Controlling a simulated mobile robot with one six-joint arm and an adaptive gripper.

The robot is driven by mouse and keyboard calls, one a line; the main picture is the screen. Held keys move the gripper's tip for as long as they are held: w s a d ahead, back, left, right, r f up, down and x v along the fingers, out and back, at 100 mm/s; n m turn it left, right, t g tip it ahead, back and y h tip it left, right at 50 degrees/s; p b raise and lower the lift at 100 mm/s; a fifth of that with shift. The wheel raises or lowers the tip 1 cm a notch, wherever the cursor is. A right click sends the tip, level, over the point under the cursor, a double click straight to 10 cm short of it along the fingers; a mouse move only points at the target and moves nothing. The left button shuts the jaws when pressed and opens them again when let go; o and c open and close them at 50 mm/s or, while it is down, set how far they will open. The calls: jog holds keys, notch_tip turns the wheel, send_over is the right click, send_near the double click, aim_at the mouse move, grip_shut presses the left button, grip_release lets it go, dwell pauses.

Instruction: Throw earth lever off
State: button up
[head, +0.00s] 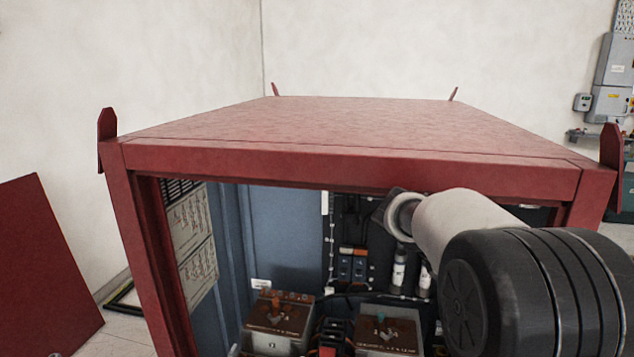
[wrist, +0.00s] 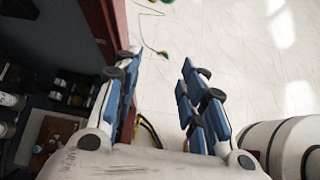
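Inside the open red cabinet (head: 350,168) are two grey boxes with brown top plates. The left box (head: 278,312) carries an orange-brown lever (head: 276,300). In the head view my arm hides the cabinet's right side.
The cabinet's red frame edge (wrist: 103,25) is close to the left finger. Black fittings and white cylinders (head: 399,270) line the cabinet's back. A red panel (head: 42,265) stands at left.

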jog(key=s+a+f+m+t+y+b, duration=0.2)
jog(key=s+a+f+m+y+b, duration=0.1)
jog(key=s, duration=0.6)
jog(key=s+a+f+m+t+y+b, duration=0.2)
jog(key=s+a+f+m, duration=0.4)
jog(key=s+a, duration=0.3)
jog(key=s+a+f+m+t+y+b, duration=0.2)
jog(key=s+a+f+m+y+b, duration=0.2)
jog(key=s, duration=0.5)
jog(key=a+f+m+y, duration=0.1)
jog(key=a+m, duration=0.1)
jog(key=a, duration=0.1)
jog(key=shift+b, duration=0.4)
jog(key=shift+f+m, duration=0.1)
jog(key=shift+m, duration=0.2)
